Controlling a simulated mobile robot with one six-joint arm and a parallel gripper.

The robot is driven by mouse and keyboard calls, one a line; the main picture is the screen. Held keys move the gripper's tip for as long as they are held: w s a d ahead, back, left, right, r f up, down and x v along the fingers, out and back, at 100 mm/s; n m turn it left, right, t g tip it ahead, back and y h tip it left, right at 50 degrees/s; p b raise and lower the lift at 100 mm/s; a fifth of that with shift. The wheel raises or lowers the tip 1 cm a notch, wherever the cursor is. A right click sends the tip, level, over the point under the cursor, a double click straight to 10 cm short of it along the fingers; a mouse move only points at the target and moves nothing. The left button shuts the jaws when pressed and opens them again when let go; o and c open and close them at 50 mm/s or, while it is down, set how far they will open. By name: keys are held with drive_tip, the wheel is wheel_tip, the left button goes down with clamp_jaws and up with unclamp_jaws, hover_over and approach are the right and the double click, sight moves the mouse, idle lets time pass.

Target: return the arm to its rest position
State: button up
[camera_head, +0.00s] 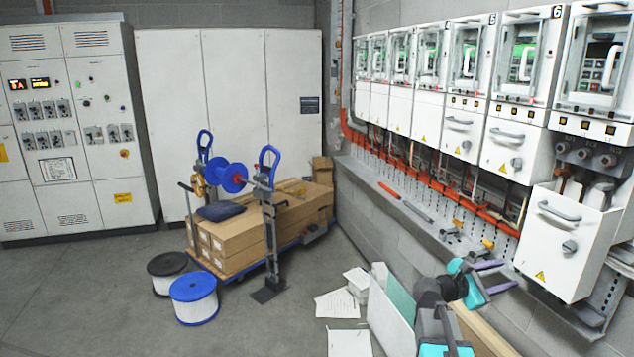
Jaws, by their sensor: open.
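My arm rises from the bottom edge at right of centre, with a grey link, a dark joint and teal parts. My gripper (509,274) is at its end, pointing right towards the wall ledge below the drive row. Its two lavender fingers are apart, with nothing seen between them. I cannot tell whether the fingers touch or only overlap the ledge in this view.
A row of white drive units (465,120) lines the right wall above a grey ledge (375,190) with tools. A blue-rimmed cable spool (194,298) and a cart of long cardboard boxes (240,240) stand left. Papers (337,304) lie on the floor. The left foreground floor is clear.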

drive_tip(key=s+a+f+n+y, duration=0.15)
drive_tip(key=a+f, duration=0.25)
drive_tip(key=f, duration=0.7)
drive_tip(key=s+a+f+y, duration=0.2)
drive_tip(key=a+f, duration=0.2)
drive_tip(key=f, duration=0.7)
drive_tip(key=s+a+f+m+g+y, duration=0.15)
drive_tip(key=s+a+f, duration=0.3)
drive_tip(key=f, duration=0.45)
drive_tip(key=s+a+f+m+g+y, duration=0.1)
drive_tip(key=s+a+f+g+y, duration=0.15)
drive_tip(key=s+f, duration=0.55)
drive_tip(key=s+a+f+m+g+y, duration=0.45)
drive_tip(key=s+a+f, duration=0.65)
drive_tip(key=s+f, duration=0.4)
drive_tip(key=s+a+f+m+g+y, duration=0.1)
drive_tip(key=s+a+f+m+y, duration=0.1)
drive_tip(key=s+a+m+y, duration=0.2)
drive_tip(key=shift+s+a+m+y, duration=0.4)
drive_tip(key=shift+s+a+m, duration=1.5)
drive_tip(key=shift+a+m, duration=1.45)
drive_tip(key=shift+a+n+g, duration=0.25)
drive_tip(key=shift+a+n, duration=0.15)
